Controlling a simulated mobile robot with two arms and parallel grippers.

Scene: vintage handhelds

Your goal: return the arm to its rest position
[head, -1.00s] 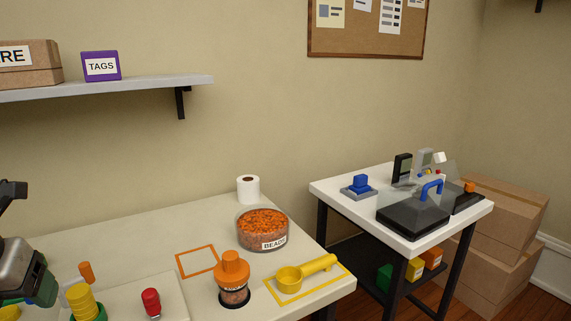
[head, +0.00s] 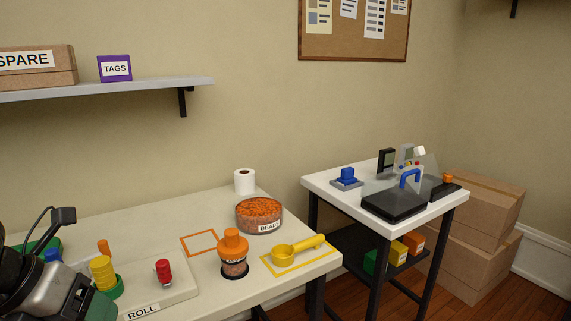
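My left arm comes in at the lower left of the head view, with its black and grey gripper end (head: 62,285) over the near left of the white table (head: 214,287). A dark green part shows at its lower right edge. The fingertips are not clearly seen, so I cannot tell if it is open or holds anything. My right gripper is out of view.
Beside my arm are yellow discs (head: 102,271) in a green holder and a red piece (head: 163,271). An orange-capped jar (head: 233,253), yellow scoop (head: 297,251) and bead tub (head: 259,218) stand farther right. A second table (head: 318,185) holds handhelds. A shelf (head: 120,87) hangs above.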

